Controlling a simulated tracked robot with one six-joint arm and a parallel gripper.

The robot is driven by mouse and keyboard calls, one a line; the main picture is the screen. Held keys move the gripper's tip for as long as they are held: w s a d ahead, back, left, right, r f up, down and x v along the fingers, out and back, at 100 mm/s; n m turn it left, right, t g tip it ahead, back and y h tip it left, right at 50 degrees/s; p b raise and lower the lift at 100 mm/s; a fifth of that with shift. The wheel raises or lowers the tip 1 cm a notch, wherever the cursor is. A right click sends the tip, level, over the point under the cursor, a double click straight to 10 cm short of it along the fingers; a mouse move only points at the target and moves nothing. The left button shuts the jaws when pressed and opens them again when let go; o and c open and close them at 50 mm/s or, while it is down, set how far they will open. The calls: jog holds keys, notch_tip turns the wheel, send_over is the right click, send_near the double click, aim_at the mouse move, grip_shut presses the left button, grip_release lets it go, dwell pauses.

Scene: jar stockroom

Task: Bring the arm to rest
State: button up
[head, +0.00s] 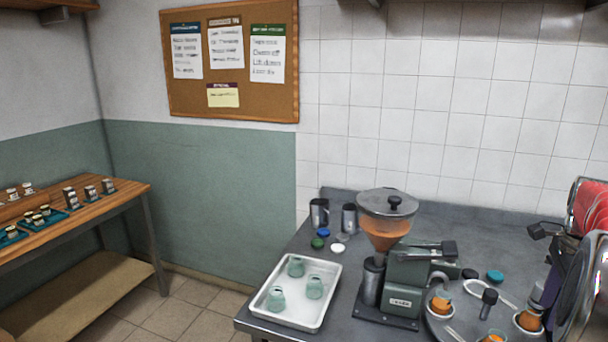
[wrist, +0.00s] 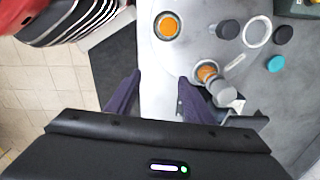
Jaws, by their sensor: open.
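My gripper (wrist: 159,77) shows in the wrist view with its two dark fingers spread apart. Nothing is between them but the pale tray surface below. I cannot make out my gripper for sure in the head view. Ahead of the fingers, a round tray (wrist: 150,58) bears a jar with orange filling (wrist: 168,26) and another orange-filled jar (wrist: 207,72), with a grey cylindrical tool (wrist: 222,93) beside or over it.
A green grinder (head: 408,270) with an orange-filled hopper (head: 384,228) stands on the metal counter (head: 455,222). A white tray (head: 318,322) holds three greenish jars. Red discs and metal parts (head: 588,210) stand at the right. A wooden bench (head: 95,215) is at the left.

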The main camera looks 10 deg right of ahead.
jog(key=s+a+n+t, duration=0.2)
jog(key=a+n, duration=1)
jog(key=a, duration=1)
jog(key=s+a+n+t, duration=0.3)
jog(key=a+n, duration=1)
jog(key=a, duration=1)
jog(key=shift+s+a+r+t, duration=0.2)
jog(key=shift+s+t, duration=0.1)
jog(key=shift+s, duration=1)
